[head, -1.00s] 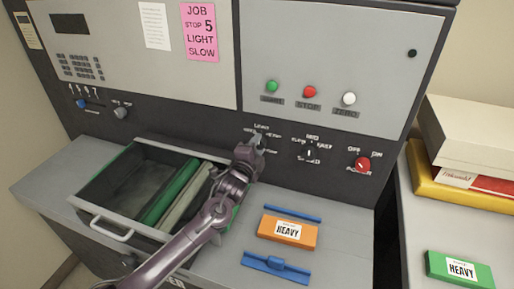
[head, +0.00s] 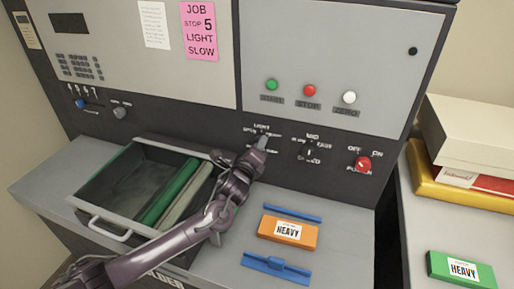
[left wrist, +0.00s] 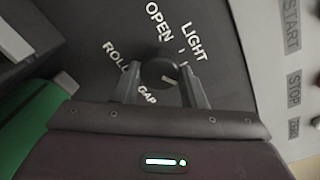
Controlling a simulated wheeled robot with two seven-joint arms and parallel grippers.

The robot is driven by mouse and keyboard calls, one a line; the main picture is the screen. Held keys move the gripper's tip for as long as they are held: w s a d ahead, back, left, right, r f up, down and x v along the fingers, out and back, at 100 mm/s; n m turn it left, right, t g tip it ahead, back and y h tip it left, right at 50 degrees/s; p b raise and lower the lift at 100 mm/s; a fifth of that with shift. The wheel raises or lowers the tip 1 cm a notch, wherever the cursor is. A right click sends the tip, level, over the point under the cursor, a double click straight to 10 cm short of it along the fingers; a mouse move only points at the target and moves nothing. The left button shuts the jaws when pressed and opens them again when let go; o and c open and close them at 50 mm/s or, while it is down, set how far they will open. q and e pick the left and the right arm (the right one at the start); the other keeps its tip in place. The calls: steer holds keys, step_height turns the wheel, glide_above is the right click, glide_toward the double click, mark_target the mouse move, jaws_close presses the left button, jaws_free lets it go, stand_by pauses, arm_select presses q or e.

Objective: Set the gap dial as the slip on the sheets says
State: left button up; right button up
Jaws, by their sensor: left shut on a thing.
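The roll gap dial (left wrist: 158,68) is a dark round knob with a pale mark; OPEN and LIGHT show around it in the left wrist view, and any other setting there is hidden. Where its mark points is hard to tell. My left gripper (left wrist: 162,85) is shut on the dial, one finger on each side. In the head view my left gripper (head: 260,145) covers part of the dial. An orange stack (head: 287,232) lies on the machine's ledge between blue guides, with a white slip (head: 288,232) reading HEAVY. My right gripper is not in view.
A pink note (head: 200,32) on the panel reads JOB, STOP 5, LIGHT, SLOW. The speed knob (head: 310,150) and red power knob (head: 363,164) sit right of the dial. An open drawer (head: 98,228) lies below left. A green pack (head: 460,268) labelled HEAVY lies at right.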

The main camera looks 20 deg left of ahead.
arm_select(q)
steer(key=shift+f+m, duration=0.1)
steer(key=shift+m, duration=0.3)
steer(key=o, duration=1)
steer(key=shift+s, duration=0.1)
steer(key=s+b, duration=0.2)
steer(key=s, duration=0.5)
steer(key=shift+s, duration=0.3)
